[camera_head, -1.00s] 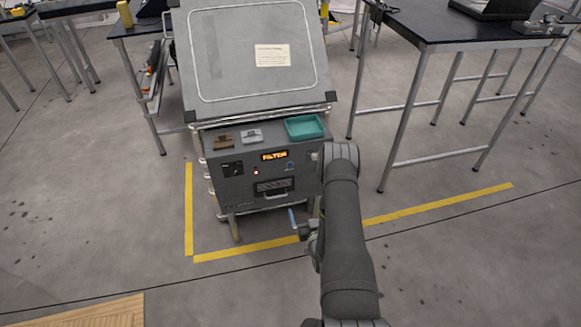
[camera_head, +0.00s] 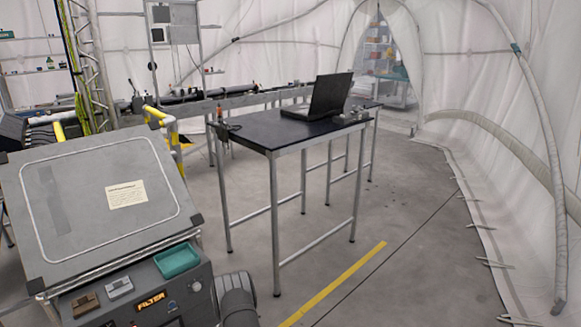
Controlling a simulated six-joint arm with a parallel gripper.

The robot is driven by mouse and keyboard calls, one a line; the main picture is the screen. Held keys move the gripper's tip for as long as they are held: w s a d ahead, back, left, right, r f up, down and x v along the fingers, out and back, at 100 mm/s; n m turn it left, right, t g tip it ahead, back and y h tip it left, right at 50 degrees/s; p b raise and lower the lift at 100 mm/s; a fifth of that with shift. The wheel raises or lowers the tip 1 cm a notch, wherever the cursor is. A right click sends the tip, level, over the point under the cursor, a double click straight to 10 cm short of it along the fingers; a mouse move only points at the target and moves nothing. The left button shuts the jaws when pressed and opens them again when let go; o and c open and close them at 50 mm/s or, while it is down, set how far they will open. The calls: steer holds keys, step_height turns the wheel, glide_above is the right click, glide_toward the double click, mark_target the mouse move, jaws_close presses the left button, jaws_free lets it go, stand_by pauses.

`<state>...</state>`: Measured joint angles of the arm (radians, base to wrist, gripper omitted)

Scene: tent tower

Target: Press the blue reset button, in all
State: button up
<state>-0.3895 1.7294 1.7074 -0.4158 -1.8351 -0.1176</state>
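The dark grey control box (camera_head: 195,285) stands at the bottom left, cut off by the lower edge of the picture. Its front carries a lit orange FILTER display (camera_head: 150,301). A small blue mark (camera_head: 172,306) shows just right of and below the display; it may be the blue reset button, but it is too small to be sure. Part of my arm shows at the bottom, close to the box's right side. My gripper is below the picture and out of view.
A teal tray (camera_head: 178,261), a brown block (camera_head: 86,304) and a grey block (camera_head: 119,288) lie on the box's top. A sloped grey panel (camera_head: 75,240) rises behind. A black table (camera_head: 262,137) with a laptop (camera_head: 322,100) stands to the right. Floor at the right is open.

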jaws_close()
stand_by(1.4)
